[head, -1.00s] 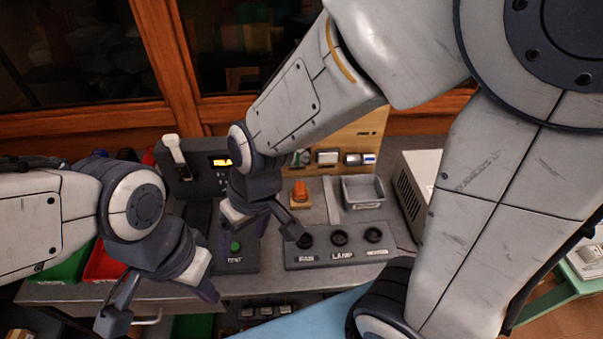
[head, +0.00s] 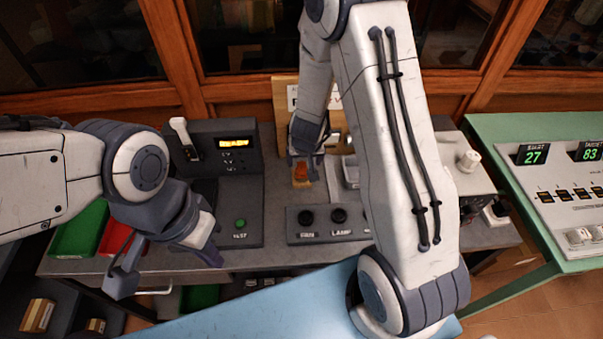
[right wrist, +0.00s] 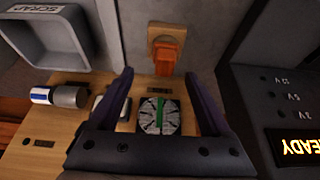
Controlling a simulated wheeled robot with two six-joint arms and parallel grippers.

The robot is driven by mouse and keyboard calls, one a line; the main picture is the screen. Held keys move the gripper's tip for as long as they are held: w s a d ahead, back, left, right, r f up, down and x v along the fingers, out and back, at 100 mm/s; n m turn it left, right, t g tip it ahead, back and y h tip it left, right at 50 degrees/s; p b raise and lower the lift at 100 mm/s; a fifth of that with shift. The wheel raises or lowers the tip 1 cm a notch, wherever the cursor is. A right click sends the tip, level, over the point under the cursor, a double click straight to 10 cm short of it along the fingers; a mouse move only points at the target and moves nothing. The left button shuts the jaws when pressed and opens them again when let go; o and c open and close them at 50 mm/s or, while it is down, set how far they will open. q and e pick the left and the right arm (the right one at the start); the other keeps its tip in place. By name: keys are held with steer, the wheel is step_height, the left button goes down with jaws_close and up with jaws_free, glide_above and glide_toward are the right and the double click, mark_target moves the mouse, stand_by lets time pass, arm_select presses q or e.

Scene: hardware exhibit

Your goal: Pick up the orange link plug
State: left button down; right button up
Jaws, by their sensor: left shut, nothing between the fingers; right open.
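The orange link plug (head: 301,172) sits upright on a small wooden base on the grey bench in the head view. It also shows in the right wrist view (right wrist: 169,56), beyond and between the fingertips. My right gripper (right wrist: 158,78) is open and empty, with its purple fingers apart and not touching the plug. In the head view my right gripper (head: 305,155) is just behind and above the plug, partly covering it. My left gripper (head: 210,255) is shut and empty at the front left, over the bench's front edge.
The grey scrap bin (right wrist: 62,35) is beside the plug. A control box with a lit display (head: 236,141) stands to its left. A knob panel (head: 325,222) is in front. A wooden board with several parts (right wrist: 50,125) is behind. A green table (head: 545,235) stands at right.

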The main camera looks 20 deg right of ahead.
mark_target(302, 166)
steer(key=x, duration=0.1)
steer(key=b+x, duration=0.1)
steer(key=x, duration=0.2)
steer(key=shift+a, duration=0.35)
steer(key=shift+w+f, duration=0.2)
steer(key=shift+f, duration=0.2)
jaws_close()
steer(key=shift+r, duration=0.1)
